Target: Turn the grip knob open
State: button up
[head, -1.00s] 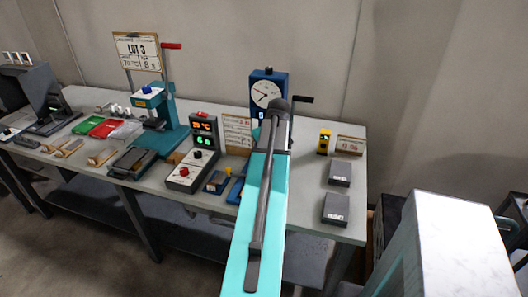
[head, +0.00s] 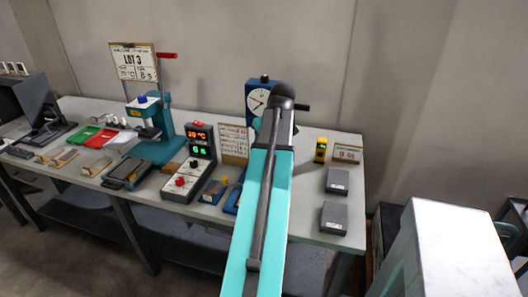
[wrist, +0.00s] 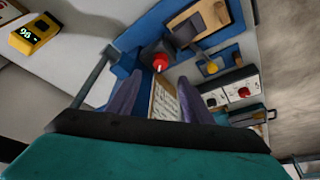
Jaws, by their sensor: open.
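A red knob with a white mark (wrist: 158,58) sits on a blue fixture (wrist: 125,48) in the wrist view; I take it for the grip knob. My gripper (wrist: 160,84) is open, its two dark fingers apart on either side below the knob in the picture. The knob lies beyond the fingertips, roughly between them, and I see no contact. In the head view a blue tester with a round dial (head: 257,99) stands at the back of the bench. My arm hides part of it, the knob and my gripper there.
A control box with lit displays (head: 197,160) and a printed card (head: 234,140) stand left of my arm. A teal press (head: 165,130) is farther left. A yellow meter (head: 320,150) and two dark grey blocks (head: 337,180) are on the right.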

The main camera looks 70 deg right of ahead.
jog(key=shift+v, duration=1.95)
jog(key=shift+s, duration=0.1)
